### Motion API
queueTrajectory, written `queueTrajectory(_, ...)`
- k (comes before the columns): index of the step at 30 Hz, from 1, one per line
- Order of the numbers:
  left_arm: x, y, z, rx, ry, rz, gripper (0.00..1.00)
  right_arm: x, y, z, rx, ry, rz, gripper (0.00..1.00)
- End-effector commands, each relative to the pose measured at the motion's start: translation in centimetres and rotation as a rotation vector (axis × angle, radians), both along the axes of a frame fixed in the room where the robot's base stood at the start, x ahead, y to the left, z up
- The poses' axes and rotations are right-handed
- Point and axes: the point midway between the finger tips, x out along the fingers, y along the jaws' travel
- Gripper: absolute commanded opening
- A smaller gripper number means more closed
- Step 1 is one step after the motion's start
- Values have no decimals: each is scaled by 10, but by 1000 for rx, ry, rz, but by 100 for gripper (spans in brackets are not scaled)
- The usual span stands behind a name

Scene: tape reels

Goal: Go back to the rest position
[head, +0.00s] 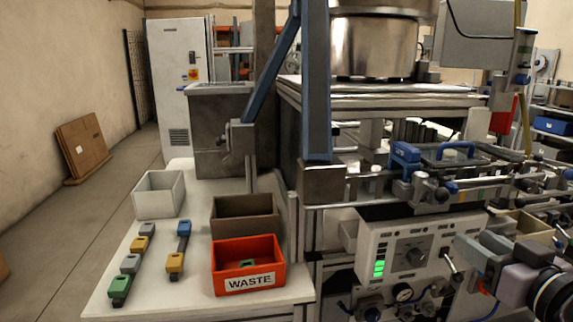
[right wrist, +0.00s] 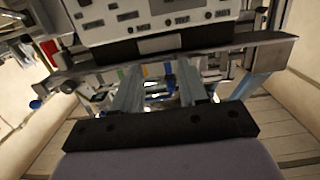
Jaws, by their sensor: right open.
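My right gripper (head: 472,262) is at the lower right of the head view, in front of the machine's right side. It is open and nothing shows between its fingers. In the right wrist view its two fingers (right wrist: 160,82) stand apart, with machine parts behind them. My left gripper is not in view. Several small parts lie on the white table in two rows, among them a green one (head: 119,288), a blue one (head: 184,229) and a yellow one (head: 175,262). The orange waste bin (head: 250,281) holds a small green part.
A white bin (head: 159,194) and a brown bin (head: 245,215) stand on the table (head: 200,292). The machine's control panel (head: 408,255) with green lights is left of my right gripper. Rails and blue handles (head: 405,153) are above it. The floor at left is mostly free.

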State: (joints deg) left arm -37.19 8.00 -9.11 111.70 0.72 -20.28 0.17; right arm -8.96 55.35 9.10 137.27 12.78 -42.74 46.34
Motion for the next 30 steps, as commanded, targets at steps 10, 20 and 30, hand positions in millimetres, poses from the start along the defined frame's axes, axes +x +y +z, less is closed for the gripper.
queueTrajectory(10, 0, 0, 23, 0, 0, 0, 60, -46, 32, -213, -25, 320, 22, 43)
queueTrajectory(20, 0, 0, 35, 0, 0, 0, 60, -140, 119, -330, -64, 511, 112, 43)
queueTrajectory(30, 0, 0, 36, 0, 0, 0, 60, -158, 138, -344, -77, 535, 134, 43)
